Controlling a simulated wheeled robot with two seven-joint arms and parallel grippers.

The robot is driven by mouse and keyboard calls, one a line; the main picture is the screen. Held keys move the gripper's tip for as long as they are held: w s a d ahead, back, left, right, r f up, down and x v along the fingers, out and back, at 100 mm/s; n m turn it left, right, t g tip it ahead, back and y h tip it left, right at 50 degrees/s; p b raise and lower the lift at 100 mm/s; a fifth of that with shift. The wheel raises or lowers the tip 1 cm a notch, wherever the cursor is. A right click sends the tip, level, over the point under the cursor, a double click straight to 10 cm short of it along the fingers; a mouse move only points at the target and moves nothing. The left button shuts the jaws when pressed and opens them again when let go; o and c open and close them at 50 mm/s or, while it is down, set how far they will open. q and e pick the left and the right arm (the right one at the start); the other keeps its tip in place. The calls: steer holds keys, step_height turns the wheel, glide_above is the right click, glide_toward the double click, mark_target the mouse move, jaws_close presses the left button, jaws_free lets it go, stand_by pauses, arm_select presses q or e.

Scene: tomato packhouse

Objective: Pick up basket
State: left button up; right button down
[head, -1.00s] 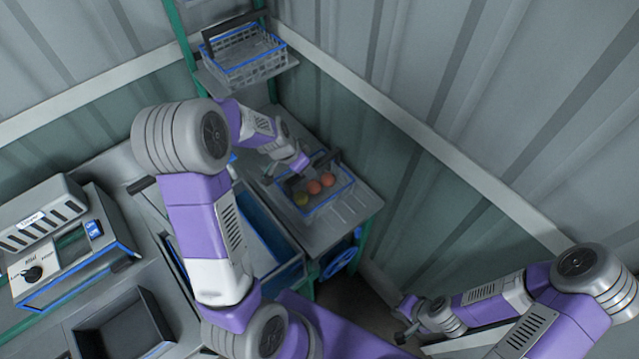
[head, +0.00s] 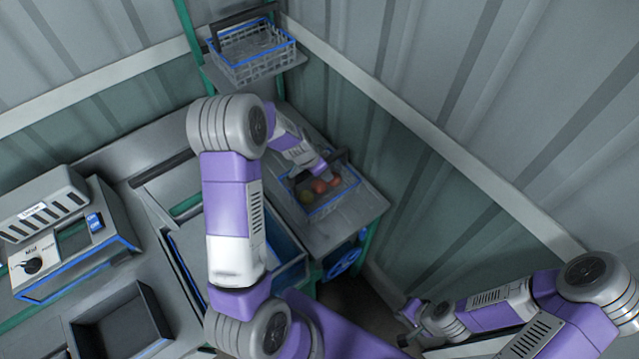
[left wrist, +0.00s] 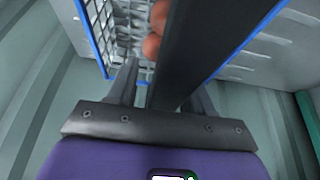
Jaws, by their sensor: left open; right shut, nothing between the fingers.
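A wire basket with a blue rim (head: 346,200) stands on the low bench in the head view. It holds red, orange and yellowish tomatoes (head: 320,187). My left gripper (head: 326,172) is at the basket's dark handle, partly hiding it. In the left wrist view, my left gripper (left wrist: 162,92) is open, with the dark handle bar (left wrist: 205,45) running between its fingers. I cannot tell whether they touch it. The basket's blue rim (left wrist: 93,40) and mesh show beyond. My right gripper (head: 408,325) is shut and empty at lower right, far from the basket.
A second, empty basket (head: 253,68) stands on the shelf above. A bench (head: 345,225) carries the tomato basket beside the corrugated wall (head: 440,200). At left are a machine with a knob (head: 65,250) and a dark tray (head: 120,335).

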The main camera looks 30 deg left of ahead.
arm_select(q)
steer(key=shift+f+b, duration=0.2)
steer(key=shift+b, duration=0.25)
stand_by(0.4)
jaws_close()
